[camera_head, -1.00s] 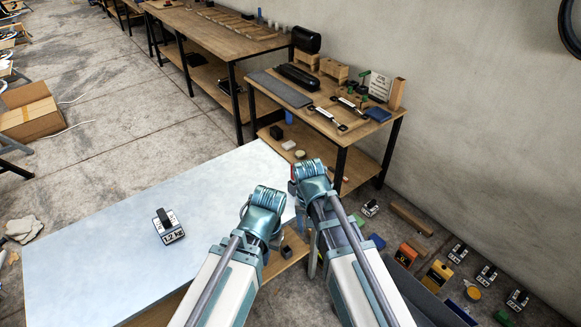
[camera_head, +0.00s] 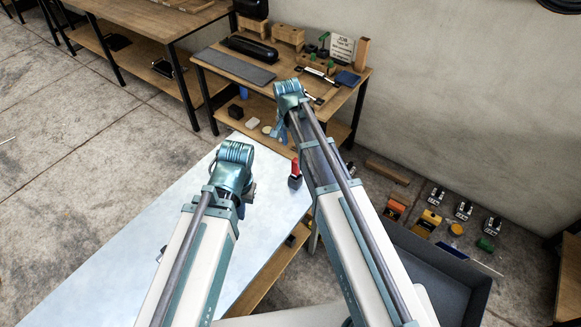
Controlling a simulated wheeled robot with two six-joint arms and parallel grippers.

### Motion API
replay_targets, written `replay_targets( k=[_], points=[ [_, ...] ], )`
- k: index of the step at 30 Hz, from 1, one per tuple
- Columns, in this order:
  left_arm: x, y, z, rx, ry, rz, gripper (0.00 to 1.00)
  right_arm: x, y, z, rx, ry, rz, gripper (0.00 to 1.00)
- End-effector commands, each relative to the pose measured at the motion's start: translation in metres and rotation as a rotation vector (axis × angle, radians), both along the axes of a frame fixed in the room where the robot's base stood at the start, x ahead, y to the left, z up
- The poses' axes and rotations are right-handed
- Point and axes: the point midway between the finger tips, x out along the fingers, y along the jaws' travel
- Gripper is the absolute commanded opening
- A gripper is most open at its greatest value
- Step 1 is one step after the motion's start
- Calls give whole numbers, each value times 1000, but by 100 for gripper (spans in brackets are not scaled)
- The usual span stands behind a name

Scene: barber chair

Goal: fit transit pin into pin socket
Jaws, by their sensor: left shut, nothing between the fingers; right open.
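A small red-topped piece with a dark base (camera_head: 295,174) stands near the right edge of the pale table (camera_head: 130,215). It may be the transit pin, but it is too small to tell. I cannot make out a pin socket. My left gripper (camera_head: 243,205) hangs over the table, left of the red piece, its fingers mostly hidden by its wrist. It is shut and empty. My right gripper (camera_head: 279,134) is open beyond the red piece, at the table's far right corner, pointing down and apart from it.
A wooden workbench (camera_head: 225,62) with a grey mat, black case and sign stands beyond the table. A dark grey tray (camera_head: 455,285) lies at the lower right. Several weights and coloured boxes (camera_head: 430,220) sit on the floor by the wall. The left floor is clear.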

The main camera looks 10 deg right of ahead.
Motion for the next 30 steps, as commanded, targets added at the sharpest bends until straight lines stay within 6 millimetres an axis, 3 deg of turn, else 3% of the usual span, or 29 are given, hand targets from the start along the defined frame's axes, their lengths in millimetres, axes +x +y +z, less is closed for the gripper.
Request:
replay_targets(
  k=[8, 24, 30],
  points=[
    [0, 0, -10, 0, 0, 0, 0, 1, -1, -10, 0, 0, 0, 68],
    [0, 0, -82, 0, 0, 0, 0, 7, -7, -82, 0, 0, 0, 68],
    [0, 0, -87, 0, 0, 0, 0, 7, -8, -87, 0, 0, 0, 68]
  ],
)
